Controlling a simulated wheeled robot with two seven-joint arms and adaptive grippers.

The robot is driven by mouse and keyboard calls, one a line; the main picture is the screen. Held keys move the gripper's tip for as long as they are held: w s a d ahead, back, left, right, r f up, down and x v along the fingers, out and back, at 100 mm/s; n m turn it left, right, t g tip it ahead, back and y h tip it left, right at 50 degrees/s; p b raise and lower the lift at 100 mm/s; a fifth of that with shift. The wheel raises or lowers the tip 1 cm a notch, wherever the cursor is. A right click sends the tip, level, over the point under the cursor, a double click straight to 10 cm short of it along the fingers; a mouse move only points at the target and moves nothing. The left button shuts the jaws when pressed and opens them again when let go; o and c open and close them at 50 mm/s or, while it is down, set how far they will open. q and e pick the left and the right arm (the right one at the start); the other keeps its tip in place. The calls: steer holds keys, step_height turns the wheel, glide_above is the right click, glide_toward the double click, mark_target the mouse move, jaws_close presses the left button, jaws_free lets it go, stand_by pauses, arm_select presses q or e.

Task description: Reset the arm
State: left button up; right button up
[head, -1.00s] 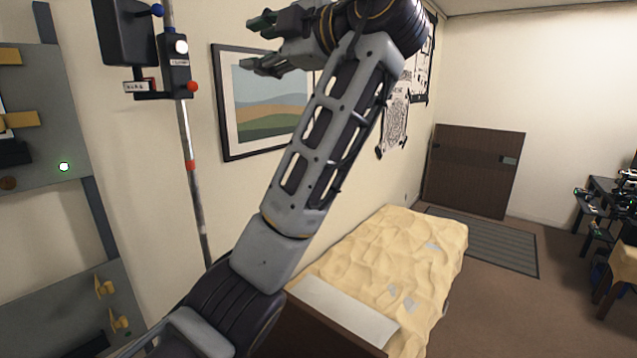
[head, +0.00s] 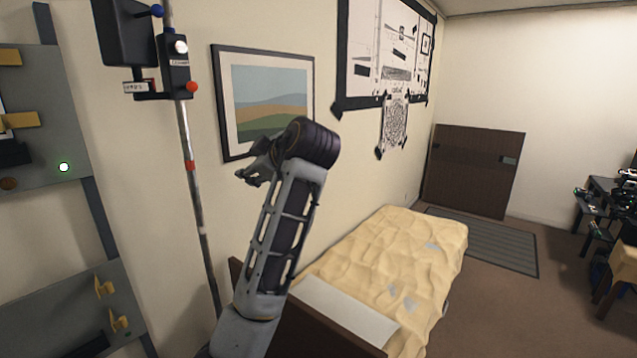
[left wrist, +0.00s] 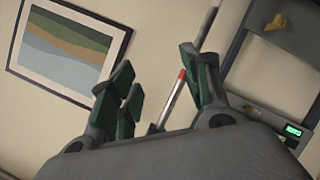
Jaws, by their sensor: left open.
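My left arm rises from the bottom of the head view, with its wrist bent over to the left. My left gripper (head: 252,174) is partly hidden behind the wrist and sits in front of the wall, just below the framed picture. In the left wrist view the left gripper (left wrist: 165,95) shows its green-padded fingers spread apart, with nothing between them but the pole behind. My right gripper is not in view.
A pole (head: 194,200) with a control box (head: 176,65) stands left of the arm. A framed landscape picture (head: 268,95) hangs behind. A bed (head: 400,265) lies to the right. A grey panel (head: 45,150) is at far left. Open floor (head: 500,310) lies at right.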

arm_select(q)
steer(key=s+a+f+m+g+h, duration=0.1)
steer(key=s+a+f+m+h, duration=0.15)
steer(key=f, duration=0.85)
steer(key=s+a+f+m+g+h, duration=0.1)
steer(key=s+a+f+m, duration=0.2)
steer(key=f, duration=0.9)
steer(key=s+a+f+m+g+h, duration=0.15)
steer(key=f+m, duration=0.25)
steer(key=f, duration=0.7)
steer(key=s+f+m+g+h, duration=0.1)
steer(key=s+f+m, duration=0.2)
steer(key=s+f, duration=0.45)
steer(key=s+f+m+g+h, duration=0.1)
steer(key=s+f+m+h, duration=0.2)
steer(key=s, duration=0.8)
steer(key=s+f+m+g, duration=0.1)
steer(key=s+f+m, duration=0.2)
steer(key=s+f, duration=0.5)
steer(key=s+f+g, duration=0.2)
steer(key=s+f, duration=0.1)
steer(key=f, duration=2.9)
steer(key=s+a+f, duration=0.2)
steer(key=s+f, duration=0.7)
steer(key=s, duration=0.2)
steer(key=s+a+f, duration=0.3)
steer(key=s+f, duration=0.7)
steer(key=s, duration=0.1)
steer(key=shift+s+f+g, duration=0.2)
steer(key=shift+g, duration=0.25)
